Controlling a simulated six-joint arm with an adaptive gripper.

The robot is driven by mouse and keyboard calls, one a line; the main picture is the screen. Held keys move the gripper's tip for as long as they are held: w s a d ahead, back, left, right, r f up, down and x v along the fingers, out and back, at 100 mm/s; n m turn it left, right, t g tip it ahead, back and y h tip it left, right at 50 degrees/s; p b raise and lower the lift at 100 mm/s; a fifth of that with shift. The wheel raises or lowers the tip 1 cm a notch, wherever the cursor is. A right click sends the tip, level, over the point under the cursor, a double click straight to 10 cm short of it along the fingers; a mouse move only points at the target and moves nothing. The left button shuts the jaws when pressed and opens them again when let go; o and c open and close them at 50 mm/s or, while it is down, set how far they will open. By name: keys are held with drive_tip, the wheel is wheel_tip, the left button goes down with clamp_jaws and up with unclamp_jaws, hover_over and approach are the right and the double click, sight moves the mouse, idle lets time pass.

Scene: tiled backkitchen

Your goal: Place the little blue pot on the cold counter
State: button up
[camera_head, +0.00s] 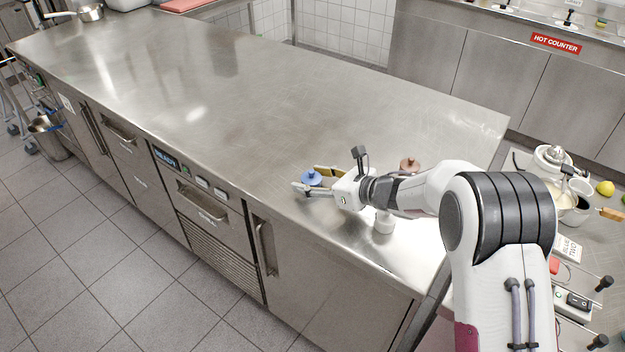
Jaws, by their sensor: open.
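The little blue pot (312,178) stands on the steel counter (240,110), near its front edge. My gripper (307,180) is open, with its fingers on either side of the blue pot. The far finger is behind the pot and the near finger is in front of it and hides its lower part. I cannot tell whether either finger touches it. No label reading cold counter shows on this counter.
A brown pot (409,164) stands behind my arm, and a small white item (383,222) stands in front of it. A saucepan (90,12) is at the far left end. A counter across the aisle bears a red HOT COUNTER sign (556,43). The counter's middle is clear.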

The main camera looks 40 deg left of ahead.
drive_tip(key=shift+d+r, duration=0.3)
drive_tip(key=shift+d, duration=0.2)
drive_tip(key=shift+v, duration=0.9)
wheel_tip(320, 180, up, 7)
